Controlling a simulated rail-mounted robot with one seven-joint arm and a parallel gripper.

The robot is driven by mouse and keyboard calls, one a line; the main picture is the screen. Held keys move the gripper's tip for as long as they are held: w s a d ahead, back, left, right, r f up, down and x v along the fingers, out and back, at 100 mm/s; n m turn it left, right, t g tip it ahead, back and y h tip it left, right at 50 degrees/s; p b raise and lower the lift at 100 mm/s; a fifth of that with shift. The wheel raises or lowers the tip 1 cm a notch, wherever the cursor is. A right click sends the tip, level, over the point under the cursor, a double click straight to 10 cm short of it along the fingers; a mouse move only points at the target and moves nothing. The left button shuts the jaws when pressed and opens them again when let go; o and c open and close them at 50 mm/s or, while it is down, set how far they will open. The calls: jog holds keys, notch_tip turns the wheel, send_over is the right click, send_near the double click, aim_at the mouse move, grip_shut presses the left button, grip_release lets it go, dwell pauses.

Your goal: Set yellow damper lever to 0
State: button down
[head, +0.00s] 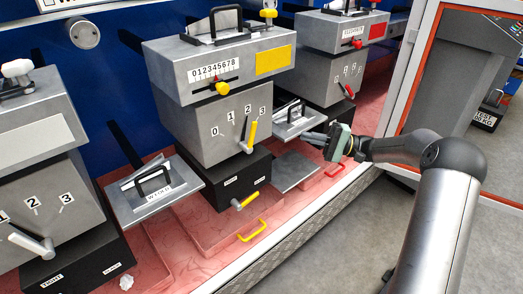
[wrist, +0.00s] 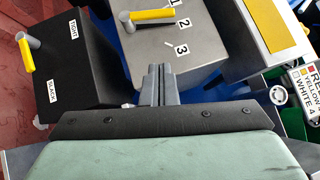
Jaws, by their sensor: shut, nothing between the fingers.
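The yellow damper lever (head: 251,131) is on the grey front of the middle machine, beside the numerals 0 to 3 (head: 231,116). In the head view it points up, toward the 2 and 3 side and away from 0. The lever also shows in the wrist view (wrist: 152,15), near the 1 and 2; its exact setting is unclear because it stands off the face. My gripper (head: 308,137) is to the right of the lever, apart from it. In the wrist view its fingers (wrist: 158,70) are together and empty, near the edge of the numbered face.
Below is a black box with a second yellow lever (head: 245,202), labelled tight and slack. Neighbouring machines have a white lever (head: 31,242) and a red lever (head: 349,91).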

jog(key=s+a+r+b, duration=0.2)
jog(key=a+r+b, duration=0.1)
jog(key=a, duration=0.9)
jog(key=shift+a, duration=0.2)
jog(key=shift+d, duration=0.1)
